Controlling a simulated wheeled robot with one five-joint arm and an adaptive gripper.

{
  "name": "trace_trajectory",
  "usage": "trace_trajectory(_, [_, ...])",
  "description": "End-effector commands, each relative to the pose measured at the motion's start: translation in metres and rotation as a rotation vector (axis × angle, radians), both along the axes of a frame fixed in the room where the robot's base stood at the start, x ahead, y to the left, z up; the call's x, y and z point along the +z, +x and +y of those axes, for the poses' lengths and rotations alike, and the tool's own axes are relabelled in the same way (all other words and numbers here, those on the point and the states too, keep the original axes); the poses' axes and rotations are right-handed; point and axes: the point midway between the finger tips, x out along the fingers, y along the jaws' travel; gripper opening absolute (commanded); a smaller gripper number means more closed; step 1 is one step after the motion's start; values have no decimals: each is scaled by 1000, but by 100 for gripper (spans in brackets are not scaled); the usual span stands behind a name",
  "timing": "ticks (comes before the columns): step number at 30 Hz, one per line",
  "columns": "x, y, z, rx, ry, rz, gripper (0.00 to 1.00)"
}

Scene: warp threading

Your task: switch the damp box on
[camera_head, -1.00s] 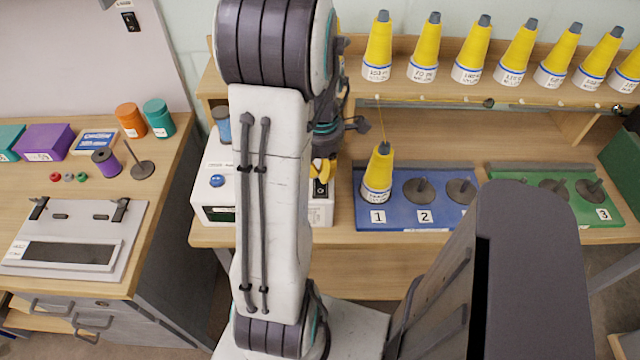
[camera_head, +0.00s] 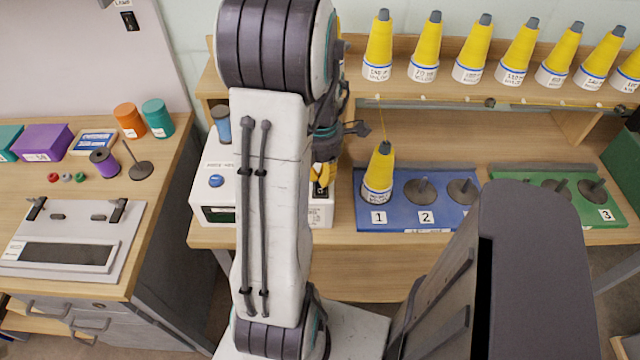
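The white damp box (camera_head: 220,196) stands on the wooden bench behind my arm. It has a blue knob (camera_head: 216,181) and a dark display at its lower front left. A black rocker switch (camera_head: 320,190) shows on its right part, just right of my arm. My gripper (camera_head: 322,178) points down with its yellow fingertips close together, over the upper part of the switch and hiding some of it. I cannot tell whether the tips touch it. Nothing shows between the fingertips. My arm hides the middle of the box.
A blue tray (camera_head: 400,219) with a yellow cone (camera_head: 379,175) on post 1 stands right of the box. A green tray (camera_head: 522,174) is farther right. Several yellow cones line the shelf above. A left table (camera_head: 160,190) holds spools and a grey device.

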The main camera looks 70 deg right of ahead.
Motion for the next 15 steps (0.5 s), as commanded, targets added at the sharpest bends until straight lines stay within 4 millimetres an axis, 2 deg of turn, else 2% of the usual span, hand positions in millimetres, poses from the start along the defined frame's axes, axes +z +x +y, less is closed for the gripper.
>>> trace_trajectory(15, [-8,0,0,0,1,0,0])
